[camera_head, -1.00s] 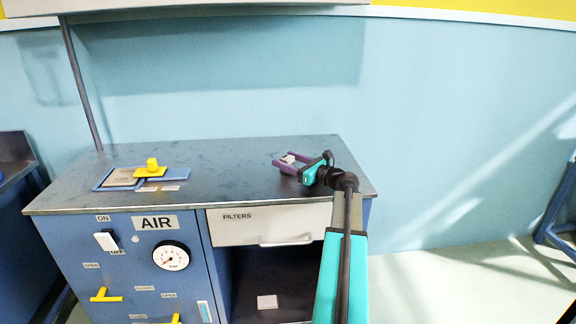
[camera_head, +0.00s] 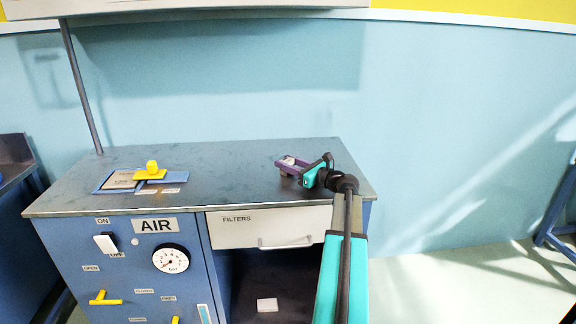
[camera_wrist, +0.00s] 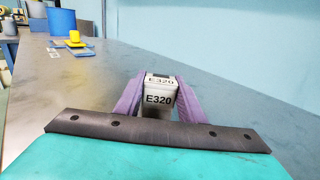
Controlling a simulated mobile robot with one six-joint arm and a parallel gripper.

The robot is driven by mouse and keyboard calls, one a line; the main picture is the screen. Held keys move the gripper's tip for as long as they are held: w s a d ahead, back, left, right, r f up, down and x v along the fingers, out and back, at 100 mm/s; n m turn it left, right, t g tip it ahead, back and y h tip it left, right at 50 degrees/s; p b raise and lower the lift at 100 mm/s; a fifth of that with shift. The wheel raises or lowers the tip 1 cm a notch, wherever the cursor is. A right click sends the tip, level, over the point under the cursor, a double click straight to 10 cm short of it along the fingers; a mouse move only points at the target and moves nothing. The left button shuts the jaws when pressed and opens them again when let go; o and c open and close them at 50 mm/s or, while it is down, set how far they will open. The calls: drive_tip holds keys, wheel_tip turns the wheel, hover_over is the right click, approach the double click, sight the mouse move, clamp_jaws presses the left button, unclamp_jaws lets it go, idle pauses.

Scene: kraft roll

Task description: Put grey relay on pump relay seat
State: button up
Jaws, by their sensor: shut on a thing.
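A light grey block labelled E320 (camera_wrist: 159,98), which I take as the grey relay, is between the purple fingers of my gripper (camera_wrist: 160,88) in the wrist view. My gripper is shut on it. In the head view, my gripper (camera_head: 287,167) is over the right part of the bench top, and the relay (camera_head: 288,161) shows small between the fingers. I cannot tell whether it touches the bench. No seat is clearly labelled for the pump relay. A blue-framed plate (camera_head: 122,180) with a yellow knobbed piece (camera_head: 151,172) lies on the left of the bench.
The bench top (camera_head: 225,175) is clear between the plate and my gripper. A post (camera_head: 83,85) rises at its back left. The front has an AIR panel with a gauge (camera_head: 171,258), a FILTERS drawer (camera_head: 270,226) and an open bay holding a small white block (camera_head: 267,305).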

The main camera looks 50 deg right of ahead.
sight(288, 160)
drive_tip(key=shift+r, duration=1.6)
drive_tip(key=s+a, duration=0.2)
drive_tip(key=a, duration=0.1)
drive_tip(key=s+a+r, duration=0.1)
drive_tip(key=s+a, duration=0.1)
drive_tip(key=a, duration=0.2)
drive_tip(key=s+a, duration=0.3)
drive_tip(key=a, duration=0.1)
drive_tip(key=shift+s+a+r, duration=0.1)
drive_tip(key=shift+a+r, duration=0.1)
drive_tip(key=shift+a, duration=0.05)
drive_tip(key=shift+f+b, duration=0.2)
drive_tip(key=shift+b, duration=0.5)
drive_tip(key=shift+s+a+b, duration=0.15)
drive_tip(key=shift+a+b, duration=0.15)
drive_tip(key=shift+b, duration=0.5)
drive_tip(key=b, duration=0.1)
drive_tip(key=a+b, duration=0.1)
drive_tip(key=b, duration=0.1)
drive_tip(key=shift+s+a+r, duration=0.1)
drive_tip(key=shift+s+r, duration=0.1)
drive_tip(key=shift+s, duration=0.2)
drive_tip(key=shift+a+r+b, duration=0.1)
drive_tip(key=shift+r+b, duration=0.05)
drive_tip(key=shift+b, duration=0.15)
